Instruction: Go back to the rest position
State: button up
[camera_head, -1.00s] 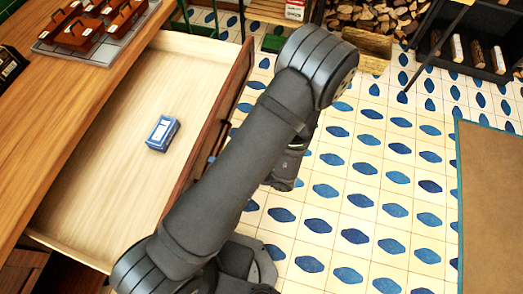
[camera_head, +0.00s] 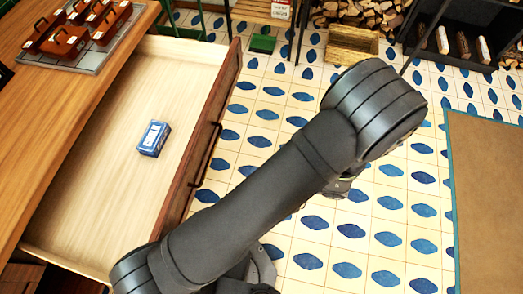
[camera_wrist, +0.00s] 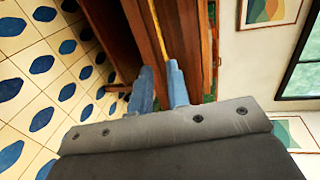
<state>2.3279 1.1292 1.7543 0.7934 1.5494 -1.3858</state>
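My gripper (camera_wrist: 160,84) shows in the wrist view with its two blue fingers apart and nothing between them. In the head view my dark arm reaches over the tiled floor to the right of the drawer, and its thick joint hides most of the gripper. The wooden drawer (camera_head: 95,215) is pulled open, with a black handle on its front. A small blue and white box (camera_head: 154,139) lies inside it, well apart from my arm.
A wooden counter (camera_head: 55,120) runs along the left, with several reddish-brown toolbox-like items (camera_head: 62,42) on a grey tray. A wooden crate (camera_head: 352,44), firewood and a dark shelf stand at the back. A brown mat (camera_head: 490,200) lies right. Tiled floor between is open.

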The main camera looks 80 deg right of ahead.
aim_at(207, 164)
dwell(0.6)
jog(key=x, duration=1.7)
jog(key=shift+w, duration=0.25)
jog(key=v, duration=1.7)
jog(key=shift+s, duration=0.2)
jog(key=shift+w, duration=0.1)
jog(key=shift+x, duration=8.75)
